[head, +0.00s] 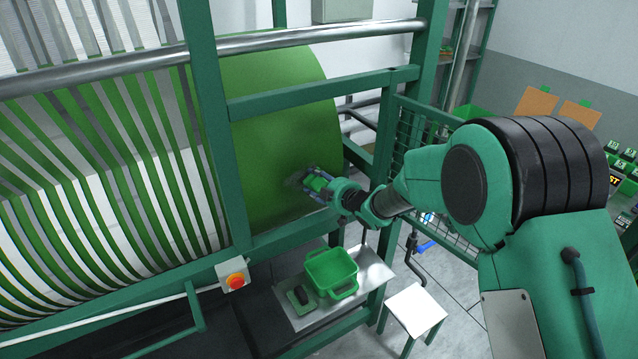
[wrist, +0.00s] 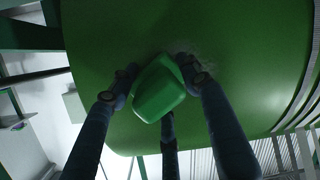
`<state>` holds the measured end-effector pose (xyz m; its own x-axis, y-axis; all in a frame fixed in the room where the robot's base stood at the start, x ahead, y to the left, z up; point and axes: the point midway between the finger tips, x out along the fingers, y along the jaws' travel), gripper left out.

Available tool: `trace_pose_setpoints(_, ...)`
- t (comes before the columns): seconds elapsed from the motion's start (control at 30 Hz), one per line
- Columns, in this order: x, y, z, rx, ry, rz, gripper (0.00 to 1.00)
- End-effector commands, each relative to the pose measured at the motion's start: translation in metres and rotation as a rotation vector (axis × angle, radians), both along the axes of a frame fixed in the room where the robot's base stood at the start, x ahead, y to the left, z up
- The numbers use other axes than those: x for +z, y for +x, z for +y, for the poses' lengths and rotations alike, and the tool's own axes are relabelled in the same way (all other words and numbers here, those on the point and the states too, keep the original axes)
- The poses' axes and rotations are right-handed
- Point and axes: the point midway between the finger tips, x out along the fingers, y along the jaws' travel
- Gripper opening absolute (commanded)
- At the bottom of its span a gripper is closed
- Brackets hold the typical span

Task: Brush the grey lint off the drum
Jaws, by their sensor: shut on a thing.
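The large green drum (head: 285,120) fills the middle of the head view, behind a green frame; it also fills most of the wrist view (wrist: 255,75). A faint grey lint patch (head: 297,178) lies on its right part, just left of my gripper (head: 320,187). In the wrist view the lint (wrist: 203,48) shows beyond the fingertips. My gripper is shut on a green block-shaped brush (wrist: 158,92), its fingers around it. The brush is at the drum face beside the lint; its bristles are hidden, so I cannot tell whether it touches.
Frame bars (head: 320,92) cross in front of the drum. Below it, a metal shelf (head: 372,277) holds a green tub (head: 331,272) and a green pad with a black handle (head: 301,296). A red stop button (head: 235,281) sits left. A white stool (head: 415,308) stands right.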

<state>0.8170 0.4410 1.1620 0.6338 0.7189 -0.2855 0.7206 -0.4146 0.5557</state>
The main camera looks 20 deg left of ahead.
Motion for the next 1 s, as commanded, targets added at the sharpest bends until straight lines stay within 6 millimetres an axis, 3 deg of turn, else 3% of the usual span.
trace_pose_setpoints(0.37,0.001,-0.001,0.002,0.001,0.000,-0.001,0.00)
trace_pose_setpoints(1.0,0.002,-0.022,0.027,0.001,0.001,-0.002,0.00)
